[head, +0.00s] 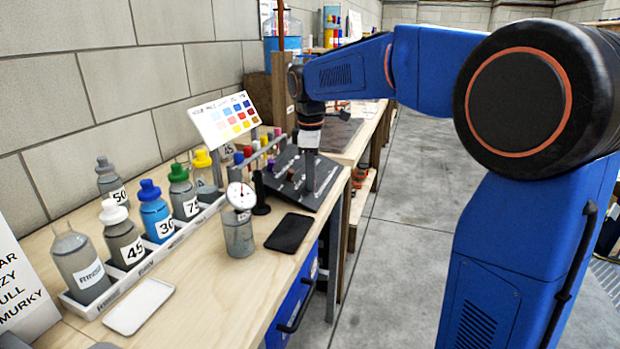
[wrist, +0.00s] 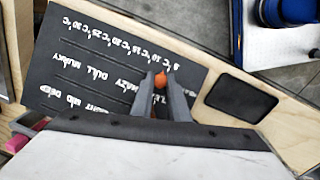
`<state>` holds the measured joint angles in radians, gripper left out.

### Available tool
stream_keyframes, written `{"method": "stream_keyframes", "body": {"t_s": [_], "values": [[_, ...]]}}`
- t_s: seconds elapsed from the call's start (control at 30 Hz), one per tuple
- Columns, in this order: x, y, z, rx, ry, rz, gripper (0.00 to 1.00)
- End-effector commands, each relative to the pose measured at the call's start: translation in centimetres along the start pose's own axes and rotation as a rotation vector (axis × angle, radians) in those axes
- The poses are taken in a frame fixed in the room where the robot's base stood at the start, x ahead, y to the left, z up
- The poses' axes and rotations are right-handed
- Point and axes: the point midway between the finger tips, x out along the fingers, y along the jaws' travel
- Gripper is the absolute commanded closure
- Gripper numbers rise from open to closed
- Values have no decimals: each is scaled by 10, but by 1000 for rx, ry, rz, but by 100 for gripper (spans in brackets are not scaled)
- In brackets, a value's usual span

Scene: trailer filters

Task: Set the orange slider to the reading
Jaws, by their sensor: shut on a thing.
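The dark slider panel (head: 328,180) stands tilted on the bench in the head view. In the wrist view the panel (wrist: 62,92) shows upside-down white lettering: a row of temperatures, and rows with words such as DULL and MURKY. The orange slider (wrist: 160,80) is at the temperature row, between my fingertips. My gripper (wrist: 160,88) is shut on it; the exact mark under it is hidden. In the head view my gripper (head: 309,186) points down onto the panel and hides the slider. A round white dial (head: 241,195) stands in a grey jar (head: 238,236); its reading is too small to tell.
A black flat pad (head: 290,233) lies in front of the panel. A rack (head: 120,290) of several labelled bottles and a colour chart (head: 224,118) stand by the wall. A white tray (head: 138,306) lies at the front left. Bare bench shows around the jar.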

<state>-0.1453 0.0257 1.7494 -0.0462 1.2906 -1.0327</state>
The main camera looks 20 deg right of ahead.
Motion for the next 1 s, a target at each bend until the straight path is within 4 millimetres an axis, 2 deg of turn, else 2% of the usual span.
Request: {"method": "stream_keyframes", "body": {"t_s": [0.17,0.4,0.6,0.8,1.0], "values": [[4,32,8,4,-1,-1,100],[9,93,24,3,0,1,100],[12,135,35,3,-1,0,100],[15,161,41,1,0,1,100],[14,171,43,1,1,2,100]]}}
